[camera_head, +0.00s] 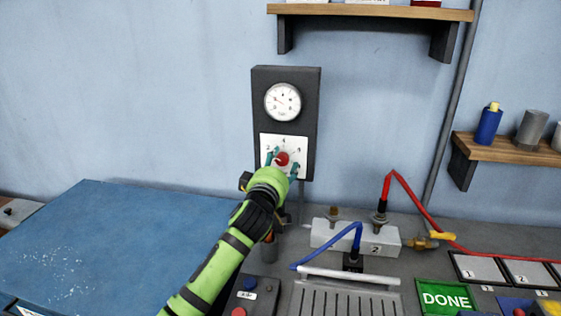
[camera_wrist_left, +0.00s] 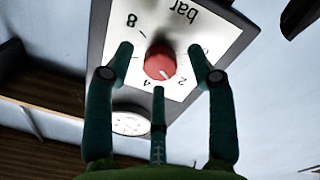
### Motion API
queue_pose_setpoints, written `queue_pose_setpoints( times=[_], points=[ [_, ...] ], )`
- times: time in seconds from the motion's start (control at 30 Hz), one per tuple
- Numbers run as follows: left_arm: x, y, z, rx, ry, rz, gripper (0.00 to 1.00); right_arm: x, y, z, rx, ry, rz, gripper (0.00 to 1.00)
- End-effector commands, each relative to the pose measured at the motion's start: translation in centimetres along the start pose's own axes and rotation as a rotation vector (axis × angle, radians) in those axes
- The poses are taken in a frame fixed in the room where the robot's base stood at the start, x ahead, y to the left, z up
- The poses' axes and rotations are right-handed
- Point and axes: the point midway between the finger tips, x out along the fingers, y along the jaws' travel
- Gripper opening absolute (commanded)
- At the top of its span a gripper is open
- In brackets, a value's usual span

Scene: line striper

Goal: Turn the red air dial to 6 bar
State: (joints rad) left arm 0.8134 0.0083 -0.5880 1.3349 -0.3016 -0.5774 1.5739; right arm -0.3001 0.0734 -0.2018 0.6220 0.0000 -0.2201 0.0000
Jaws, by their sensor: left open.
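The red air dial (camera_head: 282,158) is a round knob on a white scale plate (camera_head: 266,141) on a dark upright panel. In the left wrist view the red dial (camera_wrist_left: 160,62) shows a small white mark, pointing about between 2 and 4. My left gripper (camera_head: 283,163) is right in front of the dial. In the left wrist view its teal fingers (camera_wrist_left: 161,52) are spread, one on each side of the dial and a third below. A gap shows between the side fingers and the dial. The 6 on the scale is covered by a finger there. My right gripper is out of view.
A round pressure gauge (camera_head: 283,102) sits above the dial; its needle is too small to read. Below are a metal block (camera_head: 330,235) with red and blue hoses, and a green DONE button (camera_head: 445,298). A blue board (camera_head: 110,245) lies at left. Shelves are at right.

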Motion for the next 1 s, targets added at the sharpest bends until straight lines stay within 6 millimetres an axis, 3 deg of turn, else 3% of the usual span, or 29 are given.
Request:
queue_pose_setpoints(
  times=[0.13,0.4,0.43,0.5,0.57,1.0],
  points=[
    [0.6,0.0,-0.1,0.001,0.0,0.0,0.56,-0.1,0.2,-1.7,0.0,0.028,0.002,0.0],
    [0.6,0.0,0.0,0.001,0.0,0.0,0.56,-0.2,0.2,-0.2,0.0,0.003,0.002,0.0],
    [0.6,0.0,0.0,0.001,0.0,0.0,0.48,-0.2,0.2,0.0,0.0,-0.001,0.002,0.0],
    [0.6,0.0,0.0,0.001,0.0,0.0,0.2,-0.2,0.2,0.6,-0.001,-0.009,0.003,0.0],
    [0.6,0.0,0.0,0.001,0.0,0.0,0.0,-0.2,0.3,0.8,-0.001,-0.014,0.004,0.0],
    [0.6,0.0,0.1,0.054,-0.004,-0.002,0.0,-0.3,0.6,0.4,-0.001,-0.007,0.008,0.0]
  ],
)
